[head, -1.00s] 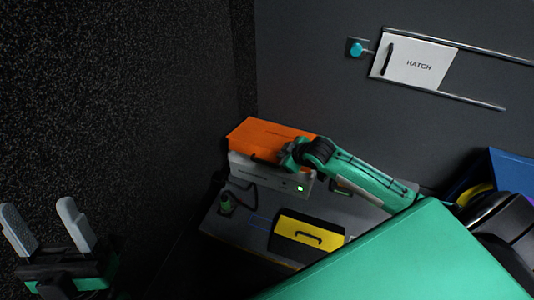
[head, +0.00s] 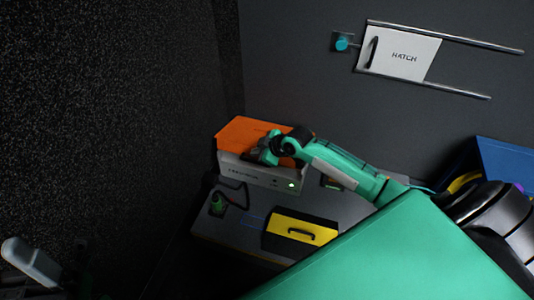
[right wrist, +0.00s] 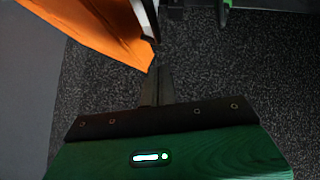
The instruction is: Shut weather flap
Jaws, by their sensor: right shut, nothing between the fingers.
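The orange flap (head: 248,133) sits at the top of a white box (head: 235,170) with a green light, in the middle of the head view. Its exact angle is hard to tell. My right gripper (head: 258,157) is at the front of the box, beside the flap's front edge. In the right wrist view the flap (right wrist: 90,28) fills the upper left, and my shut, empty fingers (right wrist: 157,85) are close to its edge. I cannot tell whether they touch. My left gripper (head: 30,262) is at the lower left, with one finger showing and the other out of frame.
The box stands on a grey bench (head: 225,235) with a yellow-fronted case (head: 300,230) and a green plug-like piece (head: 217,205) on a dark cable. A hatch panel (head: 398,54) on rails is on the wall behind. A blue bin (head: 505,165) is at the right.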

